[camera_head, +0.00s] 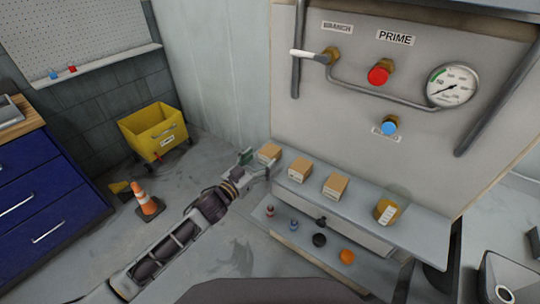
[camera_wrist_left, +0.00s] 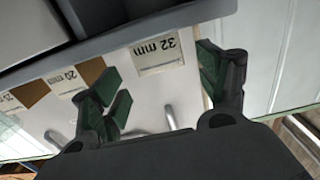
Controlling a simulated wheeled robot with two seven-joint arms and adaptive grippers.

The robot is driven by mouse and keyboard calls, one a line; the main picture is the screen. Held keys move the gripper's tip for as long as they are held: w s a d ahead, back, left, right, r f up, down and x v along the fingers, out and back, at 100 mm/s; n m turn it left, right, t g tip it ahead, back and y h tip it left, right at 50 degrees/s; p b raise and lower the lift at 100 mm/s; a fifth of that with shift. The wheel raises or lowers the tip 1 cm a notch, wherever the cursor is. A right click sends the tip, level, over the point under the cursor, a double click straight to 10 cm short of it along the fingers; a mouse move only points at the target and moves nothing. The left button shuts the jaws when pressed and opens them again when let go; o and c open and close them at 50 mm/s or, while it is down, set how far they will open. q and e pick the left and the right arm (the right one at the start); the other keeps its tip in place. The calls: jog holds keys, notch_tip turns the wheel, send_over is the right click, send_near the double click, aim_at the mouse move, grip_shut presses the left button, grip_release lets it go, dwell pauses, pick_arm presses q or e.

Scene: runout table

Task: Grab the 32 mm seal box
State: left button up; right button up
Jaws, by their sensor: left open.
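The 32 mm seal box (camera_head: 270,152) is the leftmost small tan box on the grey shelf (camera_head: 365,210) in the head view. Its white "32 mm" label (camera_wrist_left: 158,54) shows upside down in the left wrist view. My left gripper (camera_head: 259,163) is open right at this box. In the left wrist view its green-padded fingers (camera_wrist_left: 160,82) stand apart, one to each side of the label. I cannot tell whether either finger touches the box. My right gripper is not in view.
A second tan box (camera_head: 300,169), labelled 20 mm in the wrist view (camera_wrist_left: 72,82), and a third (camera_head: 335,186) stand to the right. A yellowish labelled item (camera_head: 386,211) is farther right. Small knobs and an orange piece (camera_head: 347,257) sit lower. A panel with pipes rises behind.

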aim_at(264, 156)
pick_arm(q)
jog(key=shift+w, duration=0.15)
jog(key=shift+x, duration=2.5)
jog(key=shift+c, duration=0.3)
jog(key=c, duration=1)
